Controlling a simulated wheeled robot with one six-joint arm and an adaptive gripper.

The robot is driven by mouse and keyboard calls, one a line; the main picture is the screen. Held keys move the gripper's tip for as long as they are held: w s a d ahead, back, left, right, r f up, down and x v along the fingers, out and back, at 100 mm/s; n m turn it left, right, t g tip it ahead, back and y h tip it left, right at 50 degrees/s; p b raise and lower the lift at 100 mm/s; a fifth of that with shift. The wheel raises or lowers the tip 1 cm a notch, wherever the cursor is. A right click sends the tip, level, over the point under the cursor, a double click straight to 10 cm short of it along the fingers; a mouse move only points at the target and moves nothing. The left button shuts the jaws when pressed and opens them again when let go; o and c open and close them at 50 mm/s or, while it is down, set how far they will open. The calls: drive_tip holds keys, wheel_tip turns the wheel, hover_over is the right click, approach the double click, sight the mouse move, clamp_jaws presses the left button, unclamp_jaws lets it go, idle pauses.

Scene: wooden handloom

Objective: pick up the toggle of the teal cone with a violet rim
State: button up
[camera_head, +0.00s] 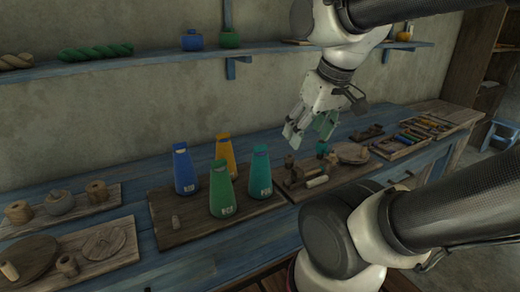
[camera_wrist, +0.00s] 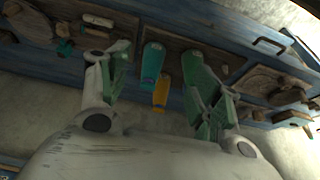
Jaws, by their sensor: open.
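The teal cone (camera_head: 260,175) stands upright on a dark board, right of the green cone (camera_head: 222,193). In the wrist view the teal cone (camera_wrist: 152,60) shows between my fingers, beside the green cone (camera_wrist: 192,70) and the orange cone (camera_wrist: 160,95). My gripper (camera_head: 308,128) is open and empty, above and to the right of the cones, apart from them. It also shows in the wrist view (camera_wrist: 165,72), where a finger partly covers the green cone.
A blue cone (camera_head: 185,172) and the orange cone stand behind. A small peg (camera_head: 175,222) is at the board's front left. Wooden tools and a pale roll (camera_head: 317,182) lie right. A shelf (camera_head: 150,57) runs along the wall. Trays with spools (camera_head: 97,190) are left.

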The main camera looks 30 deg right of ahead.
drive_tip(key=g, duration=0.4)
hover_over(260, 147)
drive_tip(key=f, duration=0.6)
drive_tip(key=shift+w+d, duration=0.2)
drive_tip(key=shift+d, duration=0.1)
drive_tip(key=f, duration=0.7)
drive_tip(key=shift+s+a+f, duration=0.1)
drive_tip(key=shift+a, duration=0.1)
drive_tip(key=shift+c, duration=0.4)
drive_tip(key=c, duration=0.7)
